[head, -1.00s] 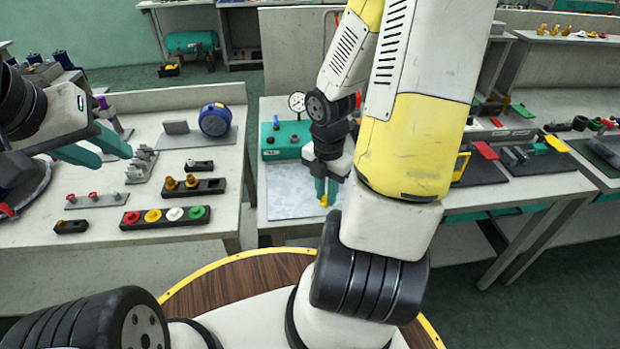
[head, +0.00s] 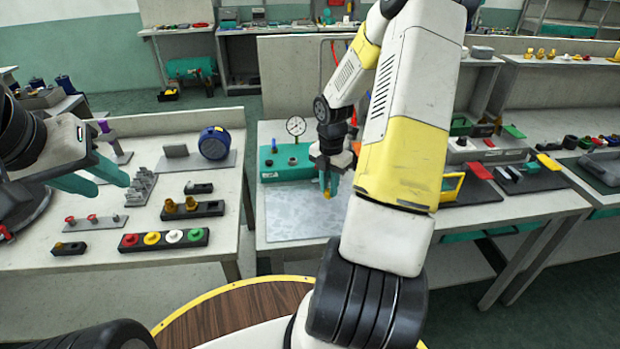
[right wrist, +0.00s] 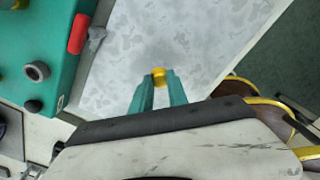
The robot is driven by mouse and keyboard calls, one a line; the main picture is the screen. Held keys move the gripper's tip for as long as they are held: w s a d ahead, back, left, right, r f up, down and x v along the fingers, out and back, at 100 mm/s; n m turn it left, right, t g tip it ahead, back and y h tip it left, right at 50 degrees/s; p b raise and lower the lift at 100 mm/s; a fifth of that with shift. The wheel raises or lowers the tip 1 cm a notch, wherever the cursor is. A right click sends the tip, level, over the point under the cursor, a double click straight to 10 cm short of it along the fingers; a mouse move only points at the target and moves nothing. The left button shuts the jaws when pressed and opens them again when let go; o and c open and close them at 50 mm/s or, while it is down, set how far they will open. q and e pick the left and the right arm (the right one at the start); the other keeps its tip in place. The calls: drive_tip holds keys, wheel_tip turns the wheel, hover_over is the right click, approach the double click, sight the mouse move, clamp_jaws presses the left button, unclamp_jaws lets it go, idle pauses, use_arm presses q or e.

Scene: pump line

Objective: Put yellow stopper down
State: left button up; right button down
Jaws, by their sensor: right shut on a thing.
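The yellow stopper (head: 327,194) is small and sits between the fingertips of my right gripper (head: 329,184). The right wrist view shows the stopper (right wrist: 158,73) at the tips of the teal fingers (right wrist: 158,86), with the grey speckled plate behind it. My right gripper is shut on it and points down over the plate (head: 290,222). I cannot tell how high the stopper is above the plate. My left gripper (head: 102,179) is empty over the left table, its two teal fingers apart.
A green unit (head: 288,172) with a gauge (head: 296,126) stands at the plate's back. On the left table, a black strip (head: 165,240) holds red, yellow, white and green pieces. Dark mats (head: 470,192) with parts lie right. The plate's front is clear.

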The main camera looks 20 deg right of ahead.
sight(328, 195)
drive_tip(key=shift+w+d+f, duration=0.1)
drive_tip(key=shift+w+f, duration=0.05)
drive_tip(key=shift+f, duration=1.65)
drive_tip(key=shift+f, duration=0.1)
drive_tip(key=c, duration=1.3)
unclamp_jaws()
